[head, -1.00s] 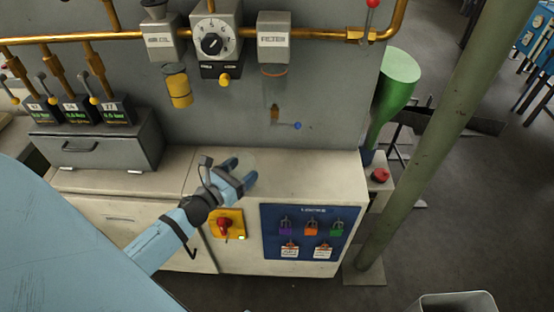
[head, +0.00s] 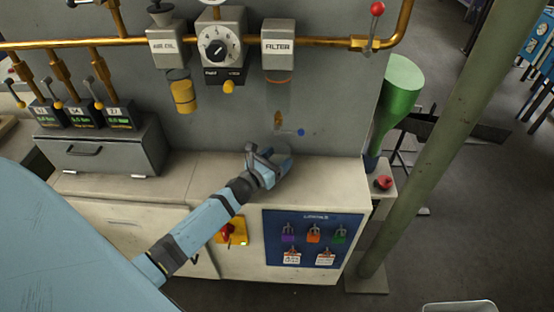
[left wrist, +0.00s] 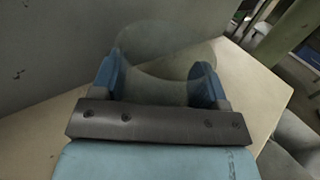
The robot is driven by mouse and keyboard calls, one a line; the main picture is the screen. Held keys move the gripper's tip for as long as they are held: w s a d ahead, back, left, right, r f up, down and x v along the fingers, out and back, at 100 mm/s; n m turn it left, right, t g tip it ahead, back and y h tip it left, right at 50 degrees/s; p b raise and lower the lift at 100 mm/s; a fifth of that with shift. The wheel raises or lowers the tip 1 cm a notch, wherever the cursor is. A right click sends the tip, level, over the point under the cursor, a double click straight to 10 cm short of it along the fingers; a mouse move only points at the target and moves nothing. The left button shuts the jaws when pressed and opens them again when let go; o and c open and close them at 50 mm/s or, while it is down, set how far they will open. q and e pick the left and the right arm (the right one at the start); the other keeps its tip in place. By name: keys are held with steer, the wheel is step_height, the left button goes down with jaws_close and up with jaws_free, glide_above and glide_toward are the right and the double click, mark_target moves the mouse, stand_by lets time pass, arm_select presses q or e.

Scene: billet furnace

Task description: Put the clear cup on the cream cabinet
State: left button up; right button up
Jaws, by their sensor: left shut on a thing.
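The clear cup (left wrist: 165,50) is see-through and sits between the two blue fingers of my left gripper (left wrist: 158,72) in the left wrist view. In the head view the cup (head: 279,152) is only a faint outline at the far side of the left gripper (head: 272,166), which is shut on it. Both are over the top of the cream cabinet (head: 328,178), close to the grey back panel. I cannot tell whether the cup touches the cabinet top. My right gripper is not in view.
Above hang the filter (head: 278,48) with its clear bowl, a dial box (head: 216,47) and a brass pipe (head: 330,41). A grey drawer box (head: 105,152) stands left. A green funnel-shaped thing (head: 400,85) and a pole (head: 440,140) are right. The cabinet top right of the gripper is clear.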

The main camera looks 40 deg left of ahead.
arm_select(q)
steer(key=o, duration=0.5)
steer(key=shift+f, duration=0.1)
steer(key=o, duration=0.4)
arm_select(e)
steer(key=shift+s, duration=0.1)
arm_select(q)
steer(key=shift+r, duration=0.2)
steer(key=s, duration=0.7)
steer(key=s+a, duration=0.1)
steer(key=s, duration=0.3)
steer(key=shift+s+a, duration=0.1)
steer(key=shift+s, duration=0.4)
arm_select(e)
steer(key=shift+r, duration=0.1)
